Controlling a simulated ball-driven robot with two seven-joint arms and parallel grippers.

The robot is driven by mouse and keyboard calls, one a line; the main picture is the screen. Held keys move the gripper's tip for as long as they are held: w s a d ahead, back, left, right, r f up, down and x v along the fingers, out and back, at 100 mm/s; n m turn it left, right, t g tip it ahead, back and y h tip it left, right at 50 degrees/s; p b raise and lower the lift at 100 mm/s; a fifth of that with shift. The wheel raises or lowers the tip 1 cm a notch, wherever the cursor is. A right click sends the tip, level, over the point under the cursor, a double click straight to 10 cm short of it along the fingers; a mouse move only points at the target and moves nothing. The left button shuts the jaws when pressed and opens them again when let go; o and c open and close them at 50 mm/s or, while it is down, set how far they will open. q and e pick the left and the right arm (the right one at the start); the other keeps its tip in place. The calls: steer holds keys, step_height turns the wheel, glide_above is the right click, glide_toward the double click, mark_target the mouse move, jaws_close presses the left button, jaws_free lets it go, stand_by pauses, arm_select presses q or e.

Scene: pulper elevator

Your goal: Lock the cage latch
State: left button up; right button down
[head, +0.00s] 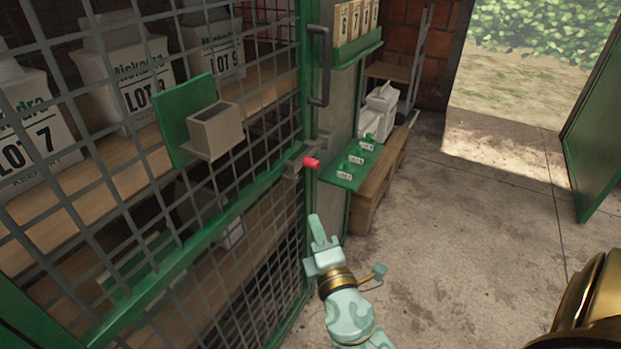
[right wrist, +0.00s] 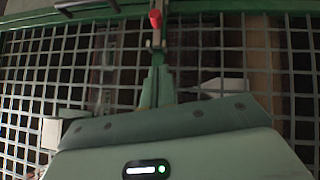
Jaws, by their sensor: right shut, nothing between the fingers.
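The cage door (head: 190,239) is grey wire mesh in a green frame and stands at the left of the head view. Its edge looks close to the post; I cannot tell if it is fully shut. The latch (head: 293,168) is a grey bolt with a red knob (head: 311,162), at the door's edge on the middle rail. The red knob also shows at the top of the right wrist view (right wrist: 155,18). My right gripper (head: 318,219) is shut and empty, below the knob and apart from it. Its fingers (right wrist: 156,80) point up toward the latch. My left gripper is not in view.
A grey vertical handle (head: 325,66) is above the latch. A small grey box (head: 215,130) on a green plate is fixed to the mesh. A green shelf with lot tags (head: 340,182) and a wooden bench (head: 378,195) stand right of the post. The concrete floor (head: 480,240) is clear.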

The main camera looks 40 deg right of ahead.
steer(key=p, duration=0.1)
glide_toward(308, 166)
steer(key=w, duration=0.2)
steer(key=w+a, duration=0.1)
steer(key=w, duration=0.1)
steer(key=shift+w+a+r, duration=0.15)
steer(key=shift+w+a, duration=0.05)
steer(key=shift+w, duration=0.05)
steer(key=shift+w+d+r+p, duration=0.15)
steer(key=shift+d+p, duration=0.1)
steer(key=shift+d, duration=0.35)
steer(key=shift+w+d+r+p, duration=0.1)
steer(key=shift+w+d+p, duration=0.1)
steer(key=shift+d, duration=0.4)
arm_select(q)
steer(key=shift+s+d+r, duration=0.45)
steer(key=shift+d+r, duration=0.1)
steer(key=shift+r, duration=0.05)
arm_select(e)
steer(key=shift+w+d, duration=0.25)
steer(key=shift+d, duration=0.3)
steer(key=shift+d, duration=0.1)
